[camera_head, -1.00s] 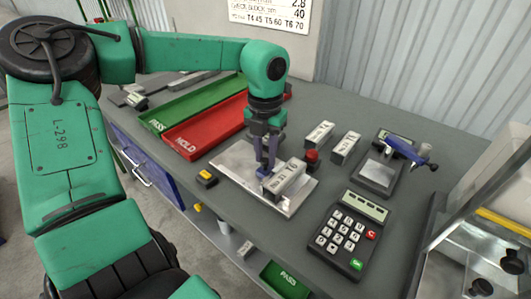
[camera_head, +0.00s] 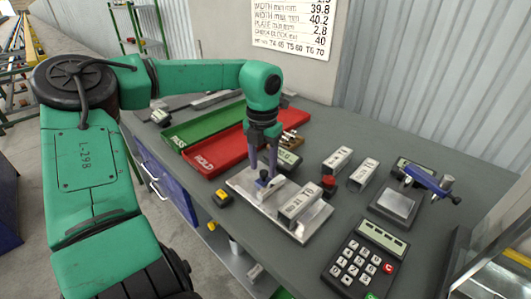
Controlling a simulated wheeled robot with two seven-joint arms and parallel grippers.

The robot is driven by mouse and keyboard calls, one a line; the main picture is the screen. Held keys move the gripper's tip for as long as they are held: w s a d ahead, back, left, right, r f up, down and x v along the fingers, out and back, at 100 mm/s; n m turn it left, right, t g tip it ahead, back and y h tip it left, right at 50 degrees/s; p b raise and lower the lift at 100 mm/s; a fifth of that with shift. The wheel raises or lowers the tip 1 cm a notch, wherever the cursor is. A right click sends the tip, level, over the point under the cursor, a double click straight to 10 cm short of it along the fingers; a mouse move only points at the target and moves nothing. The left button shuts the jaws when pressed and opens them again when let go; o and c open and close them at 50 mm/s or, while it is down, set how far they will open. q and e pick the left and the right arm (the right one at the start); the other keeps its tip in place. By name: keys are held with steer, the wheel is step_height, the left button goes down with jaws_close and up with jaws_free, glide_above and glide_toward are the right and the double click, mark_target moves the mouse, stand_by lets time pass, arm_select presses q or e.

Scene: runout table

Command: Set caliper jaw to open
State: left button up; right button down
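A blue and grey sliding piece (camera_head: 266,182), which looks like the caliper jaw, stands on a bright metal plate (camera_head: 238,186) on the table. My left gripper (camera_head: 263,174) points straight down at it, with a gap showing between its two fingers. The fingertips are at the jaw piece, but I cannot tell whether they press on it. A grey labelled block (camera_head: 300,204) lies on the plate to the right, clear of the jaw piece. A small display (camera_head: 288,160) is partly hidden behind the gripper. My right gripper is not in view.
Red HOLD tray (camera_head: 228,150) and green PASS tray (camera_head: 200,124) lie behind left. Two blocks (camera_head: 337,160) (camera_head: 364,174), a red button (camera_head: 329,184), a blue-handled gauge (camera_head: 432,184) and a keypad (camera_head: 362,262) stand right. A yellow-black item (camera_head: 222,197) is left of the plate.

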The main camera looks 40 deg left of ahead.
mark_target(262, 170)
arm_select(q)
steer(key=shift+s+f, duration=0.1)
step_height(262, 170, up, 15)
steer(key=shift+f, duration=0.2)
